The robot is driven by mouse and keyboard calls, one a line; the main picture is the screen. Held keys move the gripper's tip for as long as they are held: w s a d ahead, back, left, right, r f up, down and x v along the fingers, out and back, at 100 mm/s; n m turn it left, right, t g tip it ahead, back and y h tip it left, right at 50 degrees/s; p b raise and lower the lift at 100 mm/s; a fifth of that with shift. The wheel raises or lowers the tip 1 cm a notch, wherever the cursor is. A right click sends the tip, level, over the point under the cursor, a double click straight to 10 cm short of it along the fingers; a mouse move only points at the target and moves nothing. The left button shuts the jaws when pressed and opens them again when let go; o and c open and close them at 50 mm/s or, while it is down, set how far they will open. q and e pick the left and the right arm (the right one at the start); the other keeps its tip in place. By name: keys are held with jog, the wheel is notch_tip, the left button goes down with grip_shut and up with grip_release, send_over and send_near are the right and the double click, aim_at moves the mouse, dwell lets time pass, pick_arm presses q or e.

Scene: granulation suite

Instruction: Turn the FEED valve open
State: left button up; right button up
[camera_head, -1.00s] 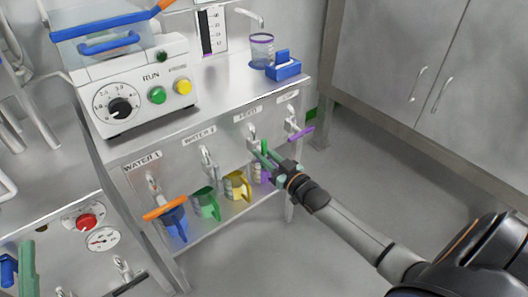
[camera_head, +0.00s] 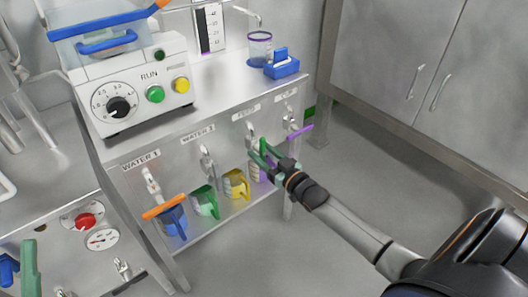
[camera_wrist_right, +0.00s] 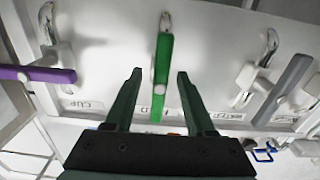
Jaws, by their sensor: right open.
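The FEED valve has a green bar handle, seen in the head view (camera_head: 263,147) below the FEED label. In the right wrist view the green handle (camera_wrist_right: 164,70) stands lengthwise up the picture, with its lower end between my fingertips. My right gripper (camera_head: 266,158) is open at the valve; in the right wrist view its two green fingers (camera_wrist_right: 160,75) sit one on each side of the handle, with gaps visible on both sides. My fingers hide part of the valve in the head view. My left gripper is in neither view.
An orange-handled valve (camera_head: 164,207) is at WATER 1, and a purple-handled one (camera_head: 300,132) is right of FEED. Blue (camera_head: 173,222), green (camera_head: 206,201) and yellow (camera_head: 236,184) jugs stand below on a shelf. The floor right of the bench is clear.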

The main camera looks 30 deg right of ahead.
aim_at(264, 154)
jog(key=shift+s, duration=0.1)
jog(key=shift+s, duration=0.25)
jog(key=s+p, duration=0.1)
jog(key=s, duration=0.1)
jog(key=s+p, duration=0.1)
jog(key=s, duration=0.1)
jog(key=shift+s+d, duration=0.2)
jog(key=shift+s, duration=0.1)
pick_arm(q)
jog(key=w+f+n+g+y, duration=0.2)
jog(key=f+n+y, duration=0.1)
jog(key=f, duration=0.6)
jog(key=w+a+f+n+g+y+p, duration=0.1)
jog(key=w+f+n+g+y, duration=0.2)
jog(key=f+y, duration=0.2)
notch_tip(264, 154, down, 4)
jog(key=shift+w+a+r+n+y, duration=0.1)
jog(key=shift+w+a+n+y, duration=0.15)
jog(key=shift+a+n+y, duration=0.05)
pick_arm(e)
jog(key=s, duration=0.7)
jog(key=shift+d, duration=0.25)
